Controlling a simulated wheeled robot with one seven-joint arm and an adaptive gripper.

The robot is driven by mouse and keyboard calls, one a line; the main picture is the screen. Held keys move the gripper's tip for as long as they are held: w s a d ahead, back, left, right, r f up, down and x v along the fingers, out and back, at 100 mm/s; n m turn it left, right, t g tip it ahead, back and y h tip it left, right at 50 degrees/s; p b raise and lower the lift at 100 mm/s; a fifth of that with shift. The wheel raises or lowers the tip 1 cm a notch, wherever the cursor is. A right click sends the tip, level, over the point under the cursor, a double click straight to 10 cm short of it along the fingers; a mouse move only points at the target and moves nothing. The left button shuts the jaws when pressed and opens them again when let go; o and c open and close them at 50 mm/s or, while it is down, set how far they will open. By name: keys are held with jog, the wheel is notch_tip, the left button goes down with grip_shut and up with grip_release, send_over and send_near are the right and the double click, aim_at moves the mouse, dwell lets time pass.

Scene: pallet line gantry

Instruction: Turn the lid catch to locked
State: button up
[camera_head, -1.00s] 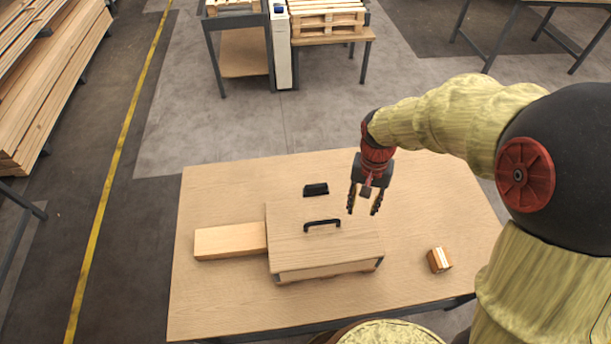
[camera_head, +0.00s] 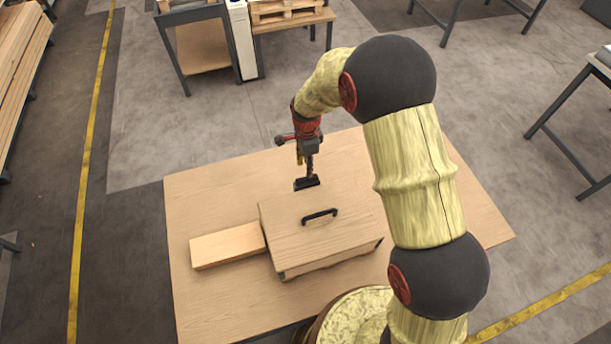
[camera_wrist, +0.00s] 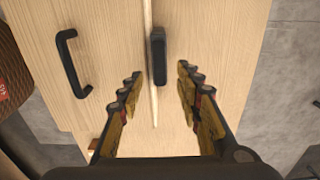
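The wooden box (camera_head: 345,222) has a flat lid with a black bar handle (camera_head: 320,215); the handle also shows at left in the wrist view (camera_wrist: 70,63). A short black catch (camera_head: 306,183) lies at the box's far edge. In the wrist view the catch (camera_wrist: 158,57) is just right of the lid edge, its length running along that edge. My gripper (camera_head: 308,173) is above the catch, pointing down. In the wrist view my gripper (camera_wrist: 159,80) is open, one finger on each side of the catch's near end, with gaps on both sides. No clear contact shows.
A pale wooden block (camera_head: 228,245) lies against the box's left side on the table (camera_head: 200,305). My arm covers part of the table's right side. Stands with pallets (camera_head: 290,12) are on the floor beyond.

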notch_tip(320, 180, down, 7)
jog(key=shift+r, duration=0.1)
jog(key=shift+c, duration=0.8)
jog(key=c, duration=0.7)
grip_shut()
